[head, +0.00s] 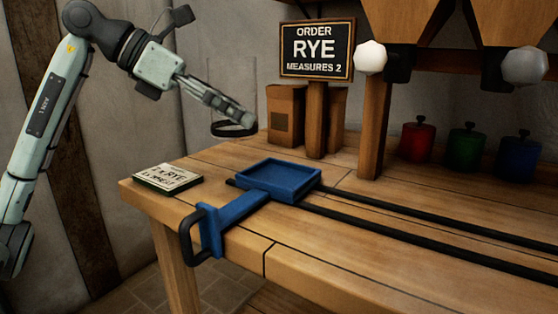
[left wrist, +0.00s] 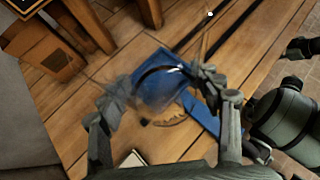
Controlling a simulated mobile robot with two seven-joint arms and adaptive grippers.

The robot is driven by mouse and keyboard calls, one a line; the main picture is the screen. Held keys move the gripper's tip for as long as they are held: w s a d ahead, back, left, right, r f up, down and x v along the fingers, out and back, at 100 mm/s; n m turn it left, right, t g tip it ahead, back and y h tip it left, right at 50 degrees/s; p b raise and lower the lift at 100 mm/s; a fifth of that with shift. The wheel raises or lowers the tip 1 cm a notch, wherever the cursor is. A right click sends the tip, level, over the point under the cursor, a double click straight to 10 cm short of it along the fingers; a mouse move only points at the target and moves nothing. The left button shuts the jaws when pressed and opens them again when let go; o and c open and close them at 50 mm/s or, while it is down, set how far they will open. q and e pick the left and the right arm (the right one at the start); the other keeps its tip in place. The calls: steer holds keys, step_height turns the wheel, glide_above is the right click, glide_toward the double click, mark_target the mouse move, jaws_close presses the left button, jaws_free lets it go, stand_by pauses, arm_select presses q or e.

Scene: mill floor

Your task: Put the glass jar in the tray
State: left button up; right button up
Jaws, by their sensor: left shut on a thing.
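The glass jar (head: 233,128) is clear and hard to see in the head view, where its dark band shows best. My left gripper (head: 238,112) is shut on it and holds it in the air above the table's far left part. In the left wrist view the jar (left wrist: 150,92) shows as a blurred clear shape between the fingers (left wrist: 160,95). The blue tray (head: 300,193) is empty and sits on the table, below and to the right of the jar. It also shows behind the jar in the left wrist view (left wrist: 146,57). My right gripper is not in view.
The tray joins a blue arm with a dark handle (head: 188,235) and two black rails (head: 420,225). A card (head: 167,178) lies on the left. Behind are brown boxes (head: 286,113), an order sign (head: 317,48), wooden posts (head: 375,125), and red, green and blue canisters (head: 418,140).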

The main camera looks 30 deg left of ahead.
arm_select(q)
steer(key=x, duration=0.3)
steer(key=w+x, duration=0.1)
steer(key=x, duration=0.5)
steer(key=shift+w+a+r+p, duration=0.15)
steer(key=shift+a+r+p, duration=0.1)
steer(key=shift+a+p, duration=0.15)
steer(key=shift+w+d+f, duration=0.15)
steer(key=shift+f, duration=0.1)
step_height(320, 180, down, 3)
steer(key=shift+f+b, duration=0.25)
steer(key=shift+b, duration=0.1)
steer(key=shift+f, duration=0.2)
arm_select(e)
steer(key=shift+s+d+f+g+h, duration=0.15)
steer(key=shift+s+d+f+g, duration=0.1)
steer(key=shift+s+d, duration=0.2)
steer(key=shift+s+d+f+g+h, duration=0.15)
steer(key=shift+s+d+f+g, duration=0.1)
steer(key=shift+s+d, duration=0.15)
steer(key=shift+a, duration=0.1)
arm_select(q)
steer(key=shift+f, duration=0.1)
steer(key=o, duration=1.5)
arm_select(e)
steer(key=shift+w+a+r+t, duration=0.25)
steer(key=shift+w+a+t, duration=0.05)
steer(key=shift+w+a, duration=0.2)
